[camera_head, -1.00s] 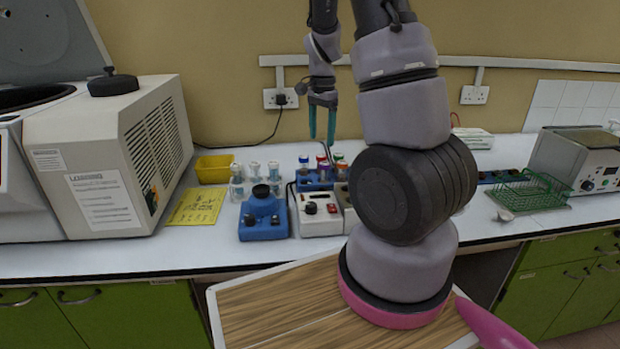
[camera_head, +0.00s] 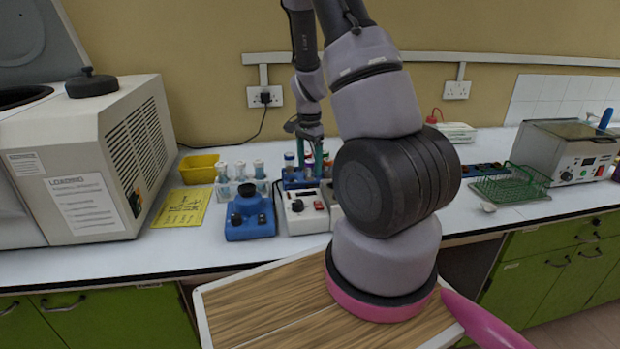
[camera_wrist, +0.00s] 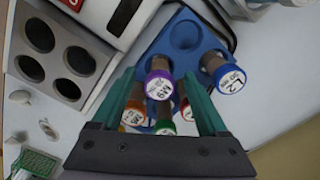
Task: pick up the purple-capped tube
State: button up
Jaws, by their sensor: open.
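The purple-capped tube (camera_wrist: 159,86) stands in a blue rack (camera_wrist: 184,36) in the wrist view, its cap facing the camera. My gripper (camera_wrist: 159,73) is open, with one teal finger on each side of the purple cap. I cannot tell how far down the fingers reach beside the tube. In the same rack are an orange-capped tube (camera_wrist: 133,117), a green-capped tube (camera_wrist: 165,131), a red-capped tube (camera_wrist: 187,111) and a blue-capped tube (camera_wrist: 229,79). In the head view my gripper (camera_head: 309,151) is over the rack (camera_head: 297,183) and partly hides the tubes.
A blue device (camera_head: 250,217) and a white device (camera_head: 304,212) stand in front of the rack. A yellow tray (camera_head: 200,169) and blue-white bottles (camera_head: 241,178) are to its left. A large centrifuge (camera_head: 85,165) fills the left bench. A green wire rack (camera_head: 510,186) sits right.

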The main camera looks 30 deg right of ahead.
grip_shut()
notch_tip(320, 180, up, 10)
jog(key=shift+r, duration=0.1)
dwell(0.5)
